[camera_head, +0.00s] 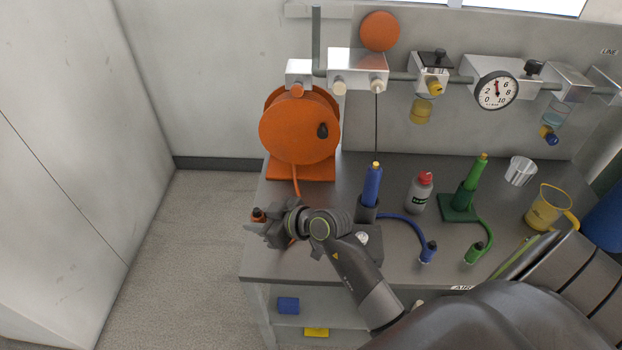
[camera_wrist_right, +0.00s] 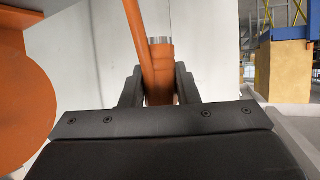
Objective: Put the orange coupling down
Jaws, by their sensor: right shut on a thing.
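The orange coupling (camera_wrist_right: 160,68) stands between the two fingers of my right gripper (camera_wrist_right: 158,88) in the right wrist view, with a silver metal end at its top. An orange hose runs beside it. In the head view my right gripper (camera_head: 262,232) is at the left edge of the bench, and a small part of the coupling (camera_head: 257,215) with a dark tip shows just behind the fingers. The gripper is shut on it. The orange hose reel (camera_head: 300,130) stands at the back left of the bench, its hose hanging toward the gripper. My left gripper is not in view.
The grey bench (camera_head: 330,265) holds a blue tool (camera_head: 372,187) in a holder, a grey bottle (camera_head: 419,192), a green tool (camera_head: 470,184) on a stand, and a yellow jug (camera_head: 547,208). Blue and green hoses lie between them. Floor is clear at left.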

